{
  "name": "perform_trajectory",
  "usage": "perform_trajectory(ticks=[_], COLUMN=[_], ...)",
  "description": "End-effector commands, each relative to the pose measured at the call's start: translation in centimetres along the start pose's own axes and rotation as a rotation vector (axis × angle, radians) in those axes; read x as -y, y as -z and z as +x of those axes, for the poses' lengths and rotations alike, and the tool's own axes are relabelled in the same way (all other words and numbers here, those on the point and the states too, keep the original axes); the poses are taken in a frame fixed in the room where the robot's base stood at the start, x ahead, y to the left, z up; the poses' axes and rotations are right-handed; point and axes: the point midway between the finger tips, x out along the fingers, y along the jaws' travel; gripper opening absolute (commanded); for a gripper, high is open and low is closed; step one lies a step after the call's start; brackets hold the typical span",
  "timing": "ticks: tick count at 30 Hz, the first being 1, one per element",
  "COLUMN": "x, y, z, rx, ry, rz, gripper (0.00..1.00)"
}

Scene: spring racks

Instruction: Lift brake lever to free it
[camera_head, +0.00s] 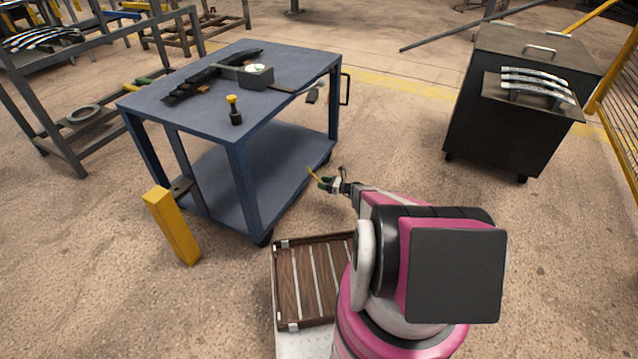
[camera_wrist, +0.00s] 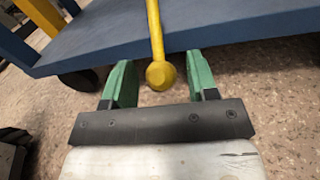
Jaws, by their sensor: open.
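The brake lever, a yellow rod with a ball knob, shows in the wrist view (camera_wrist: 156,40) against the edge of a blue shelf. It also shows in the head view (camera_head: 314,174) beside the blue cart (camera_head: 232,183), by its lower shelf. My gripper, with green fingers, is open in the wrist view (camera_wrist: 159,80). The ball knob lies between the two fingers in the picture, with gaps on both sides. I cannot tell its exact depth against the fingers. In the head view my gripper (camera_head: 327,184) is small, just right of the cart.
A slatted wooden tray (camera_head: 305,283) is in front of the cart, left of my arm. A yellow post (camera_head: 172,226) stands at the cart's near left. A dark cabinet (camera_head: 510,130) stands at right. Floor between cart and cabinet is clear. A metal rack (camera_head: 60,125) is at left.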

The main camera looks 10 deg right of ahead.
Motion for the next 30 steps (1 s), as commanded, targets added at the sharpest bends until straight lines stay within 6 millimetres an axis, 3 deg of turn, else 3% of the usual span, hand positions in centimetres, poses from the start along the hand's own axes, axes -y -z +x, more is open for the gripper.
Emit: perform_trajectory(ticks=[6, 17, 22, 30], x=[0.0, 0.0, 0.0, -0.1], y=[0.0, 0.0, 0.0, -0.2], z=[2.1, 2.5, 2.5, 2.3], rx=[0.0, 0.0, 0.0, -0.019], ry=[0.001, 0.001, 0.0, 0.002], rz=[0.0, 0.0, -0.001, 0.002], gripper=[0.53, 0.53, 0.0, 0.0])
